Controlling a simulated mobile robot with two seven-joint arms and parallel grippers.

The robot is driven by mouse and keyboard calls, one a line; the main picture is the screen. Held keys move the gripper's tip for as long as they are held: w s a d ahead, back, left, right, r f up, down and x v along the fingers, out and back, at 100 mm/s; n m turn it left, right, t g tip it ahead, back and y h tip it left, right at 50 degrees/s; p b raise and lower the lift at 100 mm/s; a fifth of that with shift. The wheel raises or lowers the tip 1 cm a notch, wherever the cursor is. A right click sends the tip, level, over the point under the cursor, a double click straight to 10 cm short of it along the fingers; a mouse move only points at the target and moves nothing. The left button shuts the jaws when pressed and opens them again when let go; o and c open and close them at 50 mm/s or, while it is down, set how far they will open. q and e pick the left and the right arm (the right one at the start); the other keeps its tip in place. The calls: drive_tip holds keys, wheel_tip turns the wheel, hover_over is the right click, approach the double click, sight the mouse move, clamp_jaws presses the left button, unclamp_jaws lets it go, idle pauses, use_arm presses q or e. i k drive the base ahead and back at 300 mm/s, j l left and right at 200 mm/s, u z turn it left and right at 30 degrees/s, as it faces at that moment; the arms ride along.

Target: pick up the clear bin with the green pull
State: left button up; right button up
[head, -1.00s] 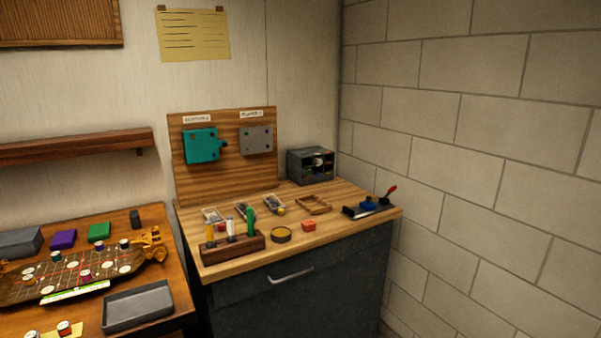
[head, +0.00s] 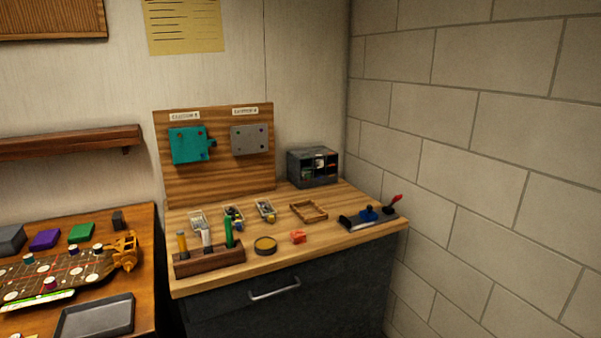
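Three small clear bins with small parts stand in a row on the wooden top of the workbench (head: 335,243): a left bin (head: 198,221), a middle bin (head: 234,217) and a right bin (head: 265,210). They are too small for me to tell which one has a green pull. A green tube in the wooden rack stands in front of the bins, near the middle one. Neither of my grippers is in view.
The wooden rack (head: 210,261) with upright tubes, a round yellow-topped tin (head: 265,246) and a red piece (head: 298,237) stand in front of the bins. A wooden frame (head: 308,212) lies to their right. A game table is at left.

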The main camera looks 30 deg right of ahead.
sight(306, 174)
drive_tip(key=l+u, duration=0.4)
drive_tip(key=l, duration=1.3)
